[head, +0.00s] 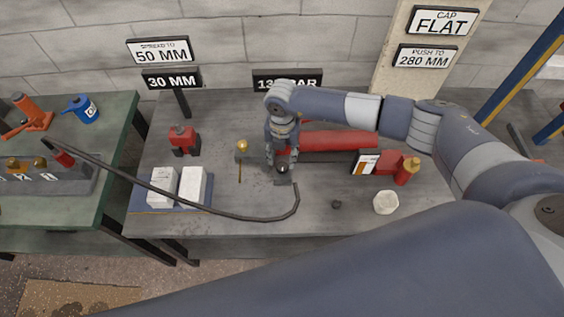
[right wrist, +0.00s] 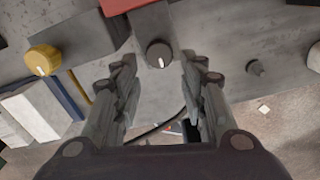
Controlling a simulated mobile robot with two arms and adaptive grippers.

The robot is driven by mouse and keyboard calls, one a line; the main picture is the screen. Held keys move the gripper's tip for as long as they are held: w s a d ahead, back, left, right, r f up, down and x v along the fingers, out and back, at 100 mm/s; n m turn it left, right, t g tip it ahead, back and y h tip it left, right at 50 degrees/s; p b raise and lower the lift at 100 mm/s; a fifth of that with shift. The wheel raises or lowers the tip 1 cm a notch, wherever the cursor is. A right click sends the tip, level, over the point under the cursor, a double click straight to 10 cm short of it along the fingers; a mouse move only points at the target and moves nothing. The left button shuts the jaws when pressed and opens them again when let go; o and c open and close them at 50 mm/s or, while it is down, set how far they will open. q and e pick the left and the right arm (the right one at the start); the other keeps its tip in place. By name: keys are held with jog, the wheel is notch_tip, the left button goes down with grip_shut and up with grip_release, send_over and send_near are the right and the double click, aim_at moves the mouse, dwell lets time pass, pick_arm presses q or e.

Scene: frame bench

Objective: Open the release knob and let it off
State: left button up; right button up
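A round black knob (head: 282,170) with a white mark sits low on the grey bench, in front of the red cylinder. I take it to be the release knob; it shows clearly in the right wrist view (right wrist: 160,54). My right gripper (head: 282,163) is over it from above. In the right wrist view its two fingers (right wrist: 157,85) are spread, one on each side below the knob, with a gap between them and nothing held. Whether a finger touches the knob I cannot tell. My left gripper is not in view.
A yellow knob (head: 242,146) stands left of my gripper. A red cylinder (head: 335,140) lies behind. White blocks (head: 192,184) stand at the left, with a black hose (head: 235,215) curving past their front. A "30 MM" sign (head: 172,80) stands behind.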

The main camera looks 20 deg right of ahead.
aim_at(282, 167)
jog(key=shift+f+p, duration=0.3)
jog(key=shift+f, duration=2.7)
jog(key=c, duration=0.8)
